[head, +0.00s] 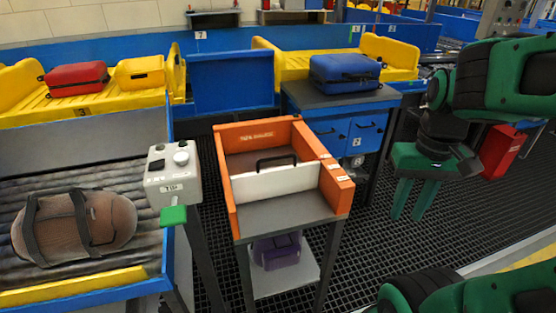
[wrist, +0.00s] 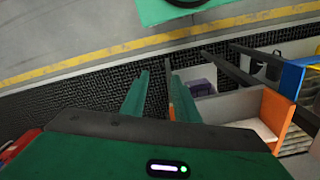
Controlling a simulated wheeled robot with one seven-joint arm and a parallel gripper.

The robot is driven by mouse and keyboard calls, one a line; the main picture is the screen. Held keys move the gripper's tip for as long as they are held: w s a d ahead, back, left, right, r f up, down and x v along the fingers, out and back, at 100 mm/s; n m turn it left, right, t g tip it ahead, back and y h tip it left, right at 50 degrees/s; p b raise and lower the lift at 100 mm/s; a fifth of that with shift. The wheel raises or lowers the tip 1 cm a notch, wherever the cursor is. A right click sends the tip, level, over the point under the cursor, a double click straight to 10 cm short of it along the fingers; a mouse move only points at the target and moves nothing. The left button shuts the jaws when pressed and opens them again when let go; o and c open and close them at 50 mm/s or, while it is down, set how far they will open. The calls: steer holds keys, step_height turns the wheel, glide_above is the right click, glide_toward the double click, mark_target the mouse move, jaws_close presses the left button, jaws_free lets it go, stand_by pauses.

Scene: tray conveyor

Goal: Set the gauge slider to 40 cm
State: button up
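The gauge is an orange open-fronted box (head: 227,184) on a dark stand in the middle of the head view. Its slider is a white upright panel (head: 264,186) with a black handle (head: 277,163), standing across the box about midway along its depth. Small labels show on the right wall; I cannot read a scale. My gripper (head: 410,205) hangs to the right of the gauge, fingers down, apart from it and empty. In the wrist view my gripper (wrist: 158,80) shows two separated green fingers, with orange parts of the gauge (wrist: 278,114) to their right.
A grey control box (head: 173,178) with a green paddle stands left of the gauge. A brown bag (head: 115,215) lies on the roller conveyor at left. A blue suitcase (head: 344,74) is on the cabinet behind. A purple bag (head: 277,251) sits below the gauge.

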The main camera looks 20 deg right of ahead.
steer(key=w+a+r+n, duration=0.1)
steer(key=w+r+n, duration=0.2)
steer(key=w+n, duration=0.35)
steer(key=n+t, duration=0.2)
steer(key=n, duration=1.4)
glide_toward(277, 158)
steer(key=f, duration=0.2)
steer(key=w+f, duration=0.1)
steer(key=f, duration=0.1)
steer(key=w+f, duration=0.1)
steer(key=f, duration=0.2)
steer(key=shift+d+f, duration=0.1)
steer(key=shift+d, duration=0.05)
steer(key=shift+s, duration=0.1)
jaws_close()
